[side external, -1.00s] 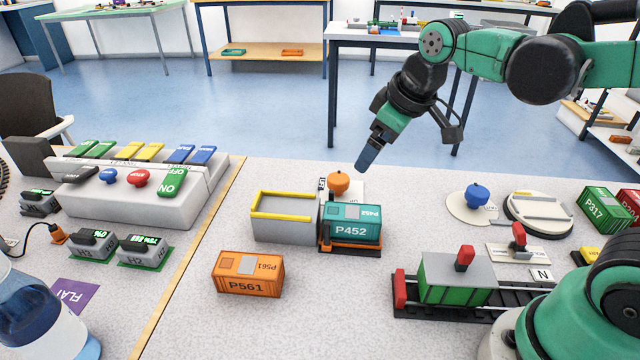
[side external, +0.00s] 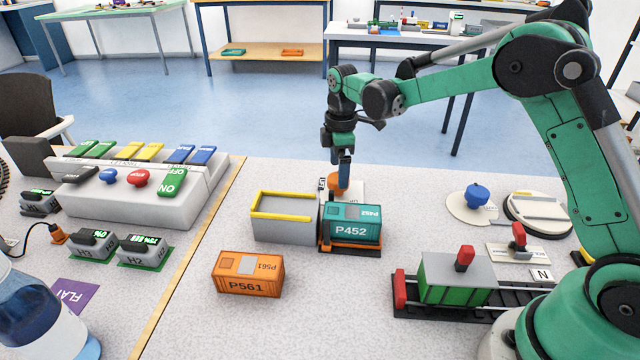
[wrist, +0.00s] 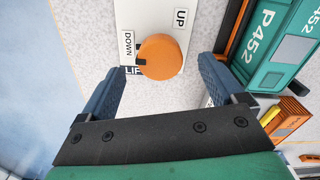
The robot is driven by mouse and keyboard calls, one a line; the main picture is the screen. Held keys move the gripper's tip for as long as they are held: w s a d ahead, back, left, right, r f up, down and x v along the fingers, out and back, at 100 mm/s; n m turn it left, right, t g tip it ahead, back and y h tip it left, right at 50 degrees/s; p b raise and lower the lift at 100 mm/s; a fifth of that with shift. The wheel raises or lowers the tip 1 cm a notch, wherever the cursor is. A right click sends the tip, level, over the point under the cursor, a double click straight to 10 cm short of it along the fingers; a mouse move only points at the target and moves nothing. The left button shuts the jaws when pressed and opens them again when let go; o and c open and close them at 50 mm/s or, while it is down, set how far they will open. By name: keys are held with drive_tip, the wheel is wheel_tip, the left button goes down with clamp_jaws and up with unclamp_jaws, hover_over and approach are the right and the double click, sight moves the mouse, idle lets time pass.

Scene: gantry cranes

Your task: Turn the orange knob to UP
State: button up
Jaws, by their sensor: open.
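The orange knob (wrist: 161,57) sits on a white plate (wrist: 152,14) marked UP and DOWN in the wrist view. Its dark pointer mark is on the side by the DOWN label (wrist: 127,46); the UP label (wrist: 181,20) is on the other side. In the side view the knob (side external: 335,183) shows partly behind my gripper (side external: 343,184), which points down at it. In the wrist view my gripper (wrist: 158,92) is open, its blue fingers spread wide, with the knob beyond the fingertips and roughly centred between them. I cannot tell whether a finger touches it.
The teal container P452 (side external: 350,230) stands on an orange-edged base just in front of the knob. A grey bin with a yellow rim (side external: 284,226) is beside it. The orange container P561 (side external: 247,274) lies nearer the camera. A blue knob (side external: 476,195) stands to the right.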

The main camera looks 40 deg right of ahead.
drive_tip(key=shift+f, duration=1.05)
drive_tip(key=c, duration=1.3)
drive_tip(key=shift+m, duration=0.3)
drive_tip(key=m, duration=1.1)
drive_tip(key=shift+r+m, duration=0.1)
drive_tip(key=shift+m, duration=0.3)
drive_tip(key=m, duration=1.1)
drive_tip(key=shift+m, duration=0.4)
